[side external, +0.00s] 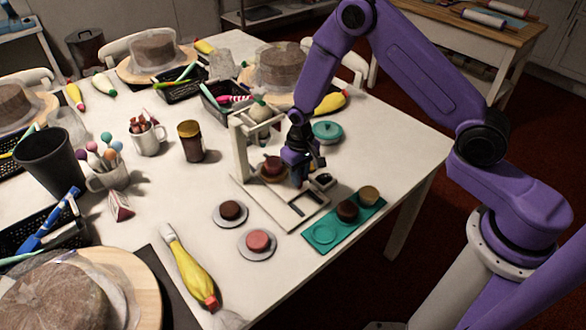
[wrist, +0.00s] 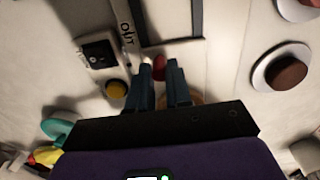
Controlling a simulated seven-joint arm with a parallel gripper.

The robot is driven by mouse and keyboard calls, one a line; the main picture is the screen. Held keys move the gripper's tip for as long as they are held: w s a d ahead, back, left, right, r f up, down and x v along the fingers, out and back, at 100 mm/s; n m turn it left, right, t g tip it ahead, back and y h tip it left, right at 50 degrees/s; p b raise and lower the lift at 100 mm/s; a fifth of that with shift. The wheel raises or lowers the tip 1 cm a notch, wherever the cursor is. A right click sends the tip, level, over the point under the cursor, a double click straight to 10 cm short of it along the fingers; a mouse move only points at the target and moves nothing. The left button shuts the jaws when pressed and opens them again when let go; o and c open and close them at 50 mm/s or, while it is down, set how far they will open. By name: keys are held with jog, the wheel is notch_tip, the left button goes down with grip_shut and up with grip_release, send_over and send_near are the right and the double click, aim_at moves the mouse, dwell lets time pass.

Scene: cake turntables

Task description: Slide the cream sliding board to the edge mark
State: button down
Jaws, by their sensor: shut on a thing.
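A low cream frame (side external: 243,190) with an upright cream arch (side external: 240,146) stands near the table's right side. Its flat end has dark-outlined rectangles, and I cannot tell for certain which part is the sliding board. In the wrist view a cream strip (wrist: 122,22) reads "OUT" beside a dark-outlined rectangle (wrist: 172,42). My gripper (side external: 298,182) is low over the frame, beside a red-brown round piece (side external: 271,165) under the arch. In the wrist view my gripper (wrist: 159,80) is shut on a small red thing (wrist: 159,66), mostly hidden by the fingers. The edge mark is not clearly visible.
A teal tray (side external: 320,234) with two round pieces lies to the right. Two grey saucers (side external: 243,247) with round pieces lie in front. A small dark box (side external: 321,180) and a teal lidded dish (side external: 327,131) are close to my gripper.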

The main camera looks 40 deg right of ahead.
jog(key=shift+w, duration=1.5)
jog(key=c, duration=1)
grip_release()
jog(key=shift+c, duration=0.2)
notch_tip(320, 180, up, 7)
jog(key=shift+s, duration=0.1)
